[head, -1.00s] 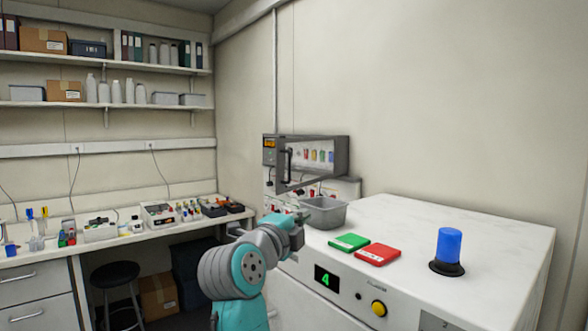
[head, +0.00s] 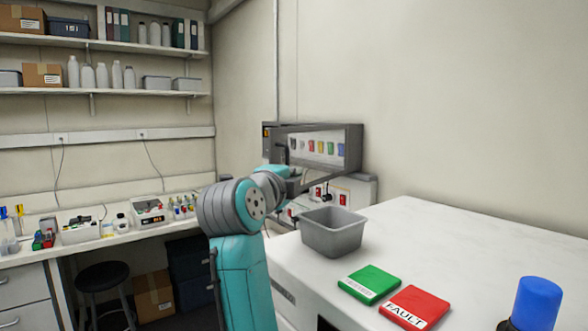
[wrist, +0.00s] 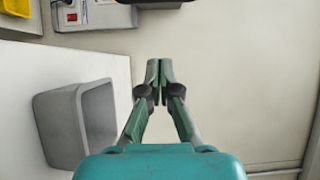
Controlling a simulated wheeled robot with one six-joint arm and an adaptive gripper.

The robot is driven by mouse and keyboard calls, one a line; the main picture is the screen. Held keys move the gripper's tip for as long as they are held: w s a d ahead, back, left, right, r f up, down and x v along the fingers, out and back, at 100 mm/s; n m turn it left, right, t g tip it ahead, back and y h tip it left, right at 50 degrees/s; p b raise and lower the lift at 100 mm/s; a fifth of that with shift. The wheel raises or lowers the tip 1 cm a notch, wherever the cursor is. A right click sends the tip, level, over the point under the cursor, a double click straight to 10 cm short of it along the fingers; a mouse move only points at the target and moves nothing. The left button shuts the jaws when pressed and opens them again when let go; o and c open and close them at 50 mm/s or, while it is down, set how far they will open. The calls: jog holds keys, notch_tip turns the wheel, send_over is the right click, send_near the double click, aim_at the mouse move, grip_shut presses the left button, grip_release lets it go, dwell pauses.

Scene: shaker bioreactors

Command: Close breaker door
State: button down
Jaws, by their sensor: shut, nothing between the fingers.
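The breaker door (head: 356,147) is a dark grey frame with a clear pane. In the head view it stands swung out from the wall box, open, with a row of coloured breakers showing through or behind the pane. My arm covers its lower left part. In the wrist view my gripper (wrist: 159,70) is shut and empty, its fingertips together. A dark edge at the top of that view may be part of the door; I cannot tell. My fingertips appear apart from it. In the head view my gripper is hidden behind my arm, close to the door's lower left side.
A grey bin (head: 333,232) stands on the white cabinet top (head: 440,240), just below the door; it also shows in the wrist view (wrist: 75,125). Green (head: 369,284) and red (head: 415,307) blocks and a blue beacon (head: 537,303) stand nearer. A panel with red switches (head: 343,198) is behind the bin.

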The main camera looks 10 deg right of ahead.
jog(key=x, duration=1)
jog(key=shift+w+a, duration=0.15)
jog(key=shift+a, duration=1.85)
jog(key=shift+a, duration=0.2)
